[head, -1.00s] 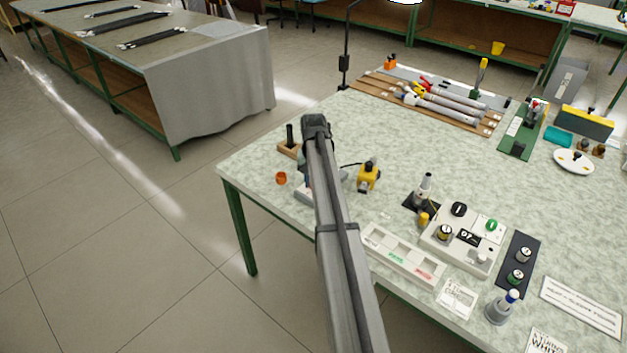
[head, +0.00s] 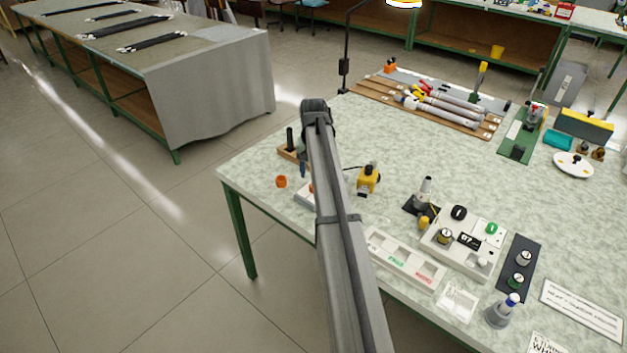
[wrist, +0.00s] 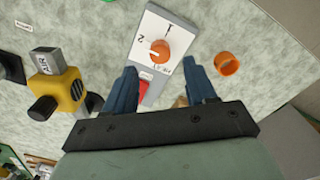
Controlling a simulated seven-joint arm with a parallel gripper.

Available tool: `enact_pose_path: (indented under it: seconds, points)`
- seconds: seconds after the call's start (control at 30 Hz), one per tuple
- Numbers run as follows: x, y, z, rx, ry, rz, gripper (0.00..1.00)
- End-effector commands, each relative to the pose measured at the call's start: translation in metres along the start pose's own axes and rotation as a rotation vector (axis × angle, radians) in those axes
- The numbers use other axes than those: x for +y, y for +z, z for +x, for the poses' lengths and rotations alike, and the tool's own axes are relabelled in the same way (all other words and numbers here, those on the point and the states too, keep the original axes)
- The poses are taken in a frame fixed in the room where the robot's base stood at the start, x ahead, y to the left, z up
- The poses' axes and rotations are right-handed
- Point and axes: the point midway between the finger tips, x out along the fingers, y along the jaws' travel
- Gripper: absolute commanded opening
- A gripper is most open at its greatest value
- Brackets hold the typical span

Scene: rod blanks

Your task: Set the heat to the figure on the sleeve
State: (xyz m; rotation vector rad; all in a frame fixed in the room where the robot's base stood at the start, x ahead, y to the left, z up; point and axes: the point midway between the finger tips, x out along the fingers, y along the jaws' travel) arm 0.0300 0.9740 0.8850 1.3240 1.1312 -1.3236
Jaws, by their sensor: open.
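A pale control box with an orange knob (wrist: 160,50) lies ahead of my gripper in the wrist view. Its face (wrist: 175,27) carries a 1, a 2 and small lettering I cannot read surely. The knob's white mark points left, towards the 2. A red part (wrist: 144,90) sits lower on the box, partly hidden. My gripper (wrist: 161,87) is open, its blue fingers on either side of the box's lower part, with nothing held. In the head view my arm covers most of the box (head: 304,197). I cannot make out a figure on any sleeve.
An orange ring (wrist: 228,63) lies to the right of the box. A yellow block marked AIR (wrist: 62,90) stands to the left. In the head view, a white console (head: 462,245) and tray (head: 405,260) lie nearer; several rods (head: 445,102) lie farther back.

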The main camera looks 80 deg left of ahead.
Motion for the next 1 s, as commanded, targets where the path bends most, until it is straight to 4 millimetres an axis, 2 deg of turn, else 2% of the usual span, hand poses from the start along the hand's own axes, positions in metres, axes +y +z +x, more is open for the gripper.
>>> enact_pose_path:
  seconds: [0.03, 0.2, 0.4, 0.6, 1.0]
  points:
    - [0.000, -0.001, -0.013, 0.002, 0.000, 0.000, 0.56]
    - [0.000, -0.001, -0.044, 0.001, 0.000, 0.000, 0.56]
    - [0.000, -0.001, -0.070, 0.001, 0.000, 0.000, 0.56]
    - [0.000, 0.000, -0.080, -0.001, 0.000, 0.000, 0.56]
    - [0.000, 0.000, -0.081, -0.001, 0.000, 0.000, 0.56]
